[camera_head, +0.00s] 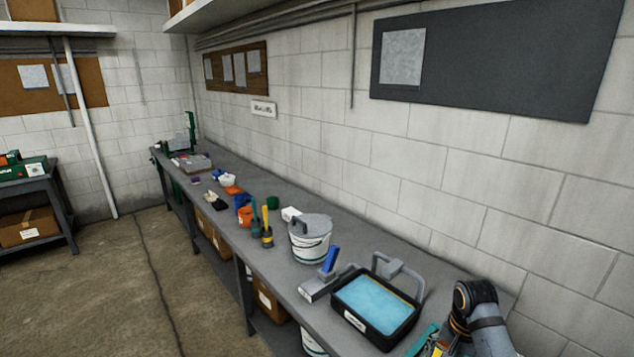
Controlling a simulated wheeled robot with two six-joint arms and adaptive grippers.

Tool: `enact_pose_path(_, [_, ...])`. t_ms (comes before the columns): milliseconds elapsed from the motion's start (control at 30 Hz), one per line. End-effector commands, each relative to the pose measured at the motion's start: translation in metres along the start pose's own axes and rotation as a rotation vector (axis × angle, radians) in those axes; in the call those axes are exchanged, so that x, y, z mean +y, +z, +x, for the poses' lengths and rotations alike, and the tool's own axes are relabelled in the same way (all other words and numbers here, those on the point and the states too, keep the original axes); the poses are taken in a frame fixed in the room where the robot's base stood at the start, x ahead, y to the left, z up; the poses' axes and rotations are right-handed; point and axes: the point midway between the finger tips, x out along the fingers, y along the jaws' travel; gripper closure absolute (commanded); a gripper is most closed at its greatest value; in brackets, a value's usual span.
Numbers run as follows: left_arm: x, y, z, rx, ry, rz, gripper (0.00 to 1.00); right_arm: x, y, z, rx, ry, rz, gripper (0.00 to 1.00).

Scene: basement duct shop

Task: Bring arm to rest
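One of my arms shows at the lower right, with a dark joint (474,296) and a grey link. It rises beside the near end of the long grey workbench (345,222). No other arm shows.
Near the arm stand a black tray with blue liquid (376,303), a grey block tool with blue handle (323,281) and a lidded white bucket (309,241). A teal and yellow item (430,342) is partly cut off. Floor to the left (100,300) is open.

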Motion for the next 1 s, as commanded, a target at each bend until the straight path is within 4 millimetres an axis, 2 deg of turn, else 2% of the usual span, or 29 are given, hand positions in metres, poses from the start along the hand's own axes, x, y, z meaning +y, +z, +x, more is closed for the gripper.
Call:
enact_pose_path(133, [0.009,-0.03,-0.001,0.046,0.011,-0.007,0.2,0.005,0.019,0.016,0.027,-0.006,-0.091,0.2])
enact_pose_path(267, [0.018,-0.041,-0.001,0.062,0.021,-0.012,0.2,0.012,0.038,0.03,0.057,-0.014,-0.19,0.2])
enact_pose_path(433, [0.017,-0.036,-0.001,0.053,0.02,-0.011,0.2,0.025,0.071,0.046,0.103,-0.029,-0.344,0.2])
enact_pose_path(633, [0.011,-0.019,0.0,0.028,0.014,-0.007,0.2,0.043,0.111,0.054,0.165,-0.046,-0.524,0.2])
enact_pose_path(767, [0.01,-0.016,0.0,0.023,0.012,-0.006,0.2,0.056,0.134,0.053,0.207,-0.053,-0.633,0.2])
enact_pose_path(1000, [0.01,-0.024,0.0,0.034,0.012,-0.007,0.2,0.079,0.17,0.04,0.282,-0.056,-0.803,0.2])
